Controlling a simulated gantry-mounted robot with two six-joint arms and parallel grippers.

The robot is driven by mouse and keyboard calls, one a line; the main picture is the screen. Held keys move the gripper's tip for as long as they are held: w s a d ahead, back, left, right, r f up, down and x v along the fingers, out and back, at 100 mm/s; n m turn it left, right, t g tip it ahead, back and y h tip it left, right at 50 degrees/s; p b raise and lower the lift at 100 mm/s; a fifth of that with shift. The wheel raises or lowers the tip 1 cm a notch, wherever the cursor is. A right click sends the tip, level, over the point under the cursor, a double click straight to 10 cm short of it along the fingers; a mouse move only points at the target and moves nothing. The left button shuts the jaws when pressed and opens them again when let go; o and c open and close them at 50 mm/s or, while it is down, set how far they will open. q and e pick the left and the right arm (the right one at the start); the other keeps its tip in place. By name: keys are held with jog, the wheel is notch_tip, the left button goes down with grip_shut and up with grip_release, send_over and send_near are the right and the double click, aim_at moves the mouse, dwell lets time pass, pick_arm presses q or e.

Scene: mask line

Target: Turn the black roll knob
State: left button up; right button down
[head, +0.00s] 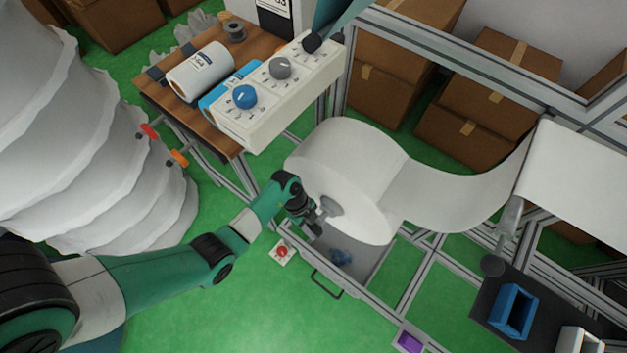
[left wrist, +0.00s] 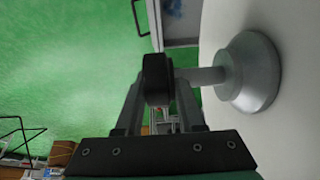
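The large white roll (head: 345,170) lies on its side in the metal frame, with a grey hub and short shaft (head: 327,207) on its near face. In the left wrist view, the cone-shaped grey hub (left wrist: 250,72) carries a shaft that reaches left to the black roll knob (left wrist: 157,80). My left gripper (head: 308,212) is at the end of this shaft. In the left wrist view its fingers (left wrist: 158,100) lie on both sides of the black knob and appear to be against it. In the head view the gripper hides the knob. My right gripper is not in view.
A control box (head: 290,95) with blue (head: 244,96), grey (head: 280,68) and black (head: 312,43) knobs stands on the wooden table (head: 160,95). A red button box (head: 283,252) is below my left gripper. Green floor is open below.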

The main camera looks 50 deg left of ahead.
pick_arm(q)
grip_shut()
jog(key=shift+h, duration=0.8)
jog(key=shift+a+f+t+h, duration=0.15)
jog(key=shift+t+h, duration=0.25)
jog(key=shift+h, duration=0.4)
jog(key=shift+h+b, duration=0.3)
jog(key=shift+b, duration=0.05)
jog(key=h+b, duration=0.2)
jog(key=t+h+b, duration=0.1)
jog(key=b, duration=0.2)
jog(key=shift+a+f+h, duration=0.1)
jog(key=shift+f+h, duration=0.2)
jog(key=shift+h, duration=0.1)
jog(key=shift+s+r+t+h+b, duration=0.1)
jog(key=shift+r+t+h+b, duration=0.25)
jog(key=shift+h+b, duration=0.6)
